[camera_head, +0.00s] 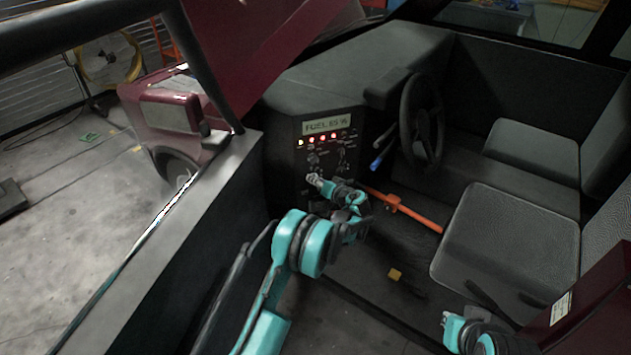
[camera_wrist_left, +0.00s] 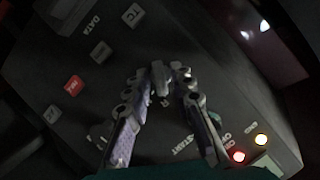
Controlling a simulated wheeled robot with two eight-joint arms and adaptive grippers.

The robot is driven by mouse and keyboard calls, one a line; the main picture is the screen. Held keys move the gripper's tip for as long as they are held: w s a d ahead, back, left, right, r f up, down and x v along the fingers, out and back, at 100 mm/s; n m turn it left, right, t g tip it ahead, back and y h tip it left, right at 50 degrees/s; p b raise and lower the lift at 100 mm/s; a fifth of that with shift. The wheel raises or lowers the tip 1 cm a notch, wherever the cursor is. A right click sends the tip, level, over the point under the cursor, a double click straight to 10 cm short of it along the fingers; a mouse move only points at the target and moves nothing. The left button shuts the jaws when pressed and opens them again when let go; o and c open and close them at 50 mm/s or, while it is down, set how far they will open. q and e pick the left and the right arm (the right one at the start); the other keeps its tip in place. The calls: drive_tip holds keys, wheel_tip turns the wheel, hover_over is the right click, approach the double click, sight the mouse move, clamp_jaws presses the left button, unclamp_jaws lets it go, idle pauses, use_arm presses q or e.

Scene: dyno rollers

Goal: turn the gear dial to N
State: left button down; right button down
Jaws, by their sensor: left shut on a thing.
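The dashboard panel (camera_head: 288,155) is dark, with a "FUEL" display (camera_head: 327,125) and a row of lit lamps below it. My left gripper (camera_head: 315,180) is at the lower part of this panel. In the left wrist view its two fingers (camera_wrist_left: 160,78) close around a small dark knob, the gear dial (camera_wrist_left: 159,72). A letter that looks like R shows just below the knob. The fingers cover much of the dial, so I cannot tell which position it points at. My right gripper (camera_head: 449,322) is at the lower right, away from the panel, its jaw state unclear.
Red (camera_wrist_left: 74,85) and white buttons and lit lamps surround the dial. An orange lever (camera_head: 415,213) lies right of my left gripper, with a blue handle (camera_head: 377,164) above it. A steering wheel (camera_head: 423,115) and seats (camera_head: 505,235) are to the right. A yellow block (camera_head: 395,274) lies on the floor.

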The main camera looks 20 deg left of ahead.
use_arm(q)
drive_tip(key=shift+w+d+f+m+y, duration=0.1)
drive_tip(key=shift+m+y, duration=0.65)
drive_tip(key=shift+m, duration=0.55)
drive_tip(key=shift+d+f+m+y, duration=0.1)
drive_tip(key=shift+m+y, duration=0.65)
drive_tip(key=shift+m, duration=0.55)
drive_tip(key=c, duration=1.6)
unclamp_jaws()
drive_tip(key=v, duration=1.2)
drive_tip(key=shift+w+r, duration=0.1)
drive_tip(key=shift+w, duration=0.1)
